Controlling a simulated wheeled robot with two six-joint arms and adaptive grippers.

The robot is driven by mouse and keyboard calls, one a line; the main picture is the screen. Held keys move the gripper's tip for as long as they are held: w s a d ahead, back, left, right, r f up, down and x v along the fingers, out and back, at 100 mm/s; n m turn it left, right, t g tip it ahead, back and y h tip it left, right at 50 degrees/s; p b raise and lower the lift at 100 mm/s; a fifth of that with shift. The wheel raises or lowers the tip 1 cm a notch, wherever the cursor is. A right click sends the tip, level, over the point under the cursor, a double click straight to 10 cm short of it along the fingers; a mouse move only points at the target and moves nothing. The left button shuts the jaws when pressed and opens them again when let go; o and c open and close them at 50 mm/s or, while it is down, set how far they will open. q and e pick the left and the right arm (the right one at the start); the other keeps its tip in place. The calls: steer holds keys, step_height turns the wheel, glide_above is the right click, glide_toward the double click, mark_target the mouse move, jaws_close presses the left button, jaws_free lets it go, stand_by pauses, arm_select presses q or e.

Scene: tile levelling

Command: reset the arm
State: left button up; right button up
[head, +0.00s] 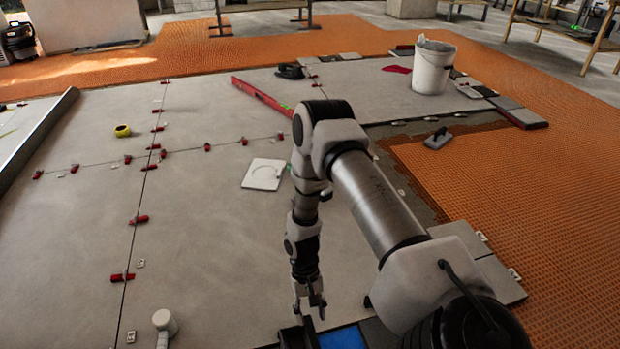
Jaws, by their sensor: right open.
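My right arm (375,200) reaches in from the lower right and bends down over the grey tiles. My right gripper (310,308) hangs at its end, pointing down, with its fingers apart and nothing seen between them. It is just above a dark item with a blue patch (342,337) at the bottom edge, partly cut off. I cannot tell whether they touch. My left gripper is not in view.
Large grey tiles (210,210) carry red levelling wedges (139,219) along their joints. A white mallet (164,321), a white square plate (264,173), yellow tape (122,130), a red level (262,97), a trowel (438,138) and a white bucket (432,68) lie around. Orange matting (540,190) borders the right.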

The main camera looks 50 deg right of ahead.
steer(key=v, duration=0.3)
steer(key=shift+r, duration=0.1)
stand_by(0.3)
steer(key=s+a+n+h, duration=0.2)
steer(key=s+a+n, duration=0.3)
steer(key=s+a, duration=0.9)
steer(key=w+r+t+p, duration=0.1)
steer(key=r+t+p, duration=0.1)
steer(key=r+p, duration=1.6)
steer(key=w+d+r+n+t+p, duration=0.1)
steer(key=w+r+p, duration=0.1)
steer(key=r+p, duration=1.6)
steer(key=shift+t+h, duration=0.3)
steer(key=shift+t, duration=0.1)
